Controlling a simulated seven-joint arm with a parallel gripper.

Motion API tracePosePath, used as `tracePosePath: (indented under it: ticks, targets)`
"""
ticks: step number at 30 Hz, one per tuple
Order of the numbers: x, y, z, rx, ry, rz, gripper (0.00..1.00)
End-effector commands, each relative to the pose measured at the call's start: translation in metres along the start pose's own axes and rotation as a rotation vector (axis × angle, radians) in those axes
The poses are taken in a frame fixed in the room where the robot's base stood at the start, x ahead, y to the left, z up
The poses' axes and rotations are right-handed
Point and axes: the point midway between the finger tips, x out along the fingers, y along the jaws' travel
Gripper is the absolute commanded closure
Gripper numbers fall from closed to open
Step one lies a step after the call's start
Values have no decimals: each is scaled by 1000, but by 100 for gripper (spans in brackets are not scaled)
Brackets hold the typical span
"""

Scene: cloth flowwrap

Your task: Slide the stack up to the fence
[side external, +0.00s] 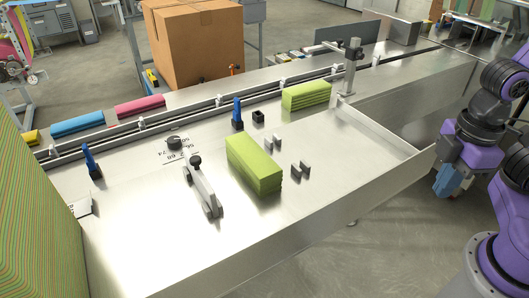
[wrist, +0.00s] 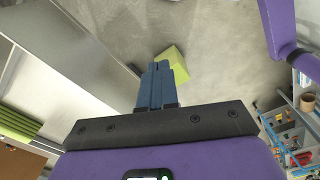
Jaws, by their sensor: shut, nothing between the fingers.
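A green folded cloth stack (side external: 255,163) lies flat on the steel table in the side external view, with bare table around it. A second green stack (side external: 306,95) lies farther back, close beside the long rail (side external: 215,108). A metal bar with a black knob (side external: 203,186) stands left of the nearer stack, apart from it; I cannot tell whether this bar or the rail is the fence. My gripper (side external: 449,182) is shut and empty, off the table's right side, well away from both stacks. Its blue fingers (wrist: 158,72) are together in the wrist view, above the floor.
Blue upright clamps (side external: 238,114) and a small black block (side external: 258,116) stand near the rail. A raised metal lip (side external: 378,130) edges the right side. Blue (side external: 77,122) and pink (side external: 140,106) stacks lie beyond the rail.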

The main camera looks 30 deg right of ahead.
Motion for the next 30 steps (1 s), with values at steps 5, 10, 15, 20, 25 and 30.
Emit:
tracePosePath:
  ticks: [5,10,15,20,25,30]
  targets:
    - [-50,0,-4,-3,12,0,100]
    - [-96,0,-4,-2,10,0,100]
    - [-85,-19,-32,140,-47,-156,100]
    - [-83,-37,-67,304,-94,-322,100]
    - [-84,-56,-123,544,-159,-547,100]
    - [-90,-64,-191,813,-225,-787,100]
